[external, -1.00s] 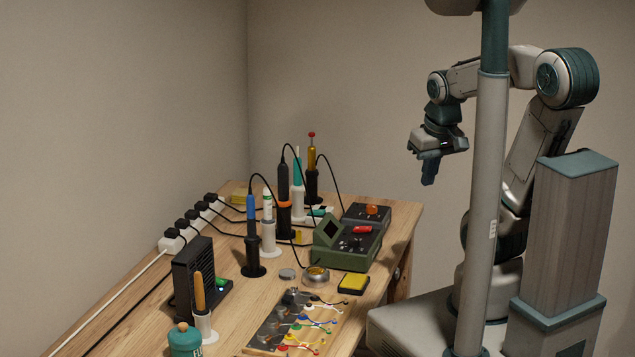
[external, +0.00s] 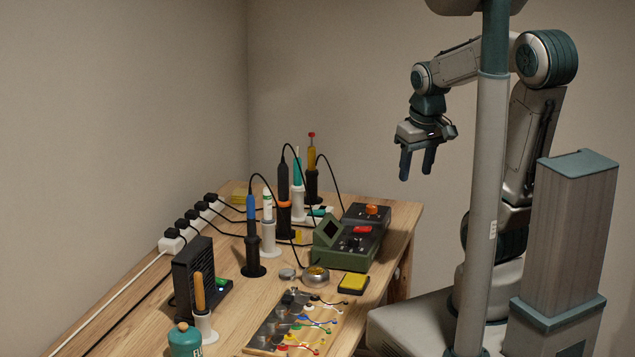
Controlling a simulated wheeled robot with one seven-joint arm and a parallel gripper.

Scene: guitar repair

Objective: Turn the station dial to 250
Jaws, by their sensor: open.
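A green soldering station (external: 345,246) stands on the right side of the workbench. A small dark dial (external: 354,242) is on its sloping top, in front of a red switch (external: 363,230). The dial's marks are too small to read. A second dark station (external: 366,215) with an orange knob (external: 371,210) stands behind it. My gripper (external: 416,172) points down in the air, above and to the right of the green station, well apart from it. Its two fingers are spread and nothing is between them.
Several upright tools in holders, such as a blue-handled iron (external: 251,208), stand left of the station with looping black cables. A yellow sponge (external: 353,283) and a round tin (external: 316,275) lie in front. A power strip (external: 190,233) runs along the bench's left edge.

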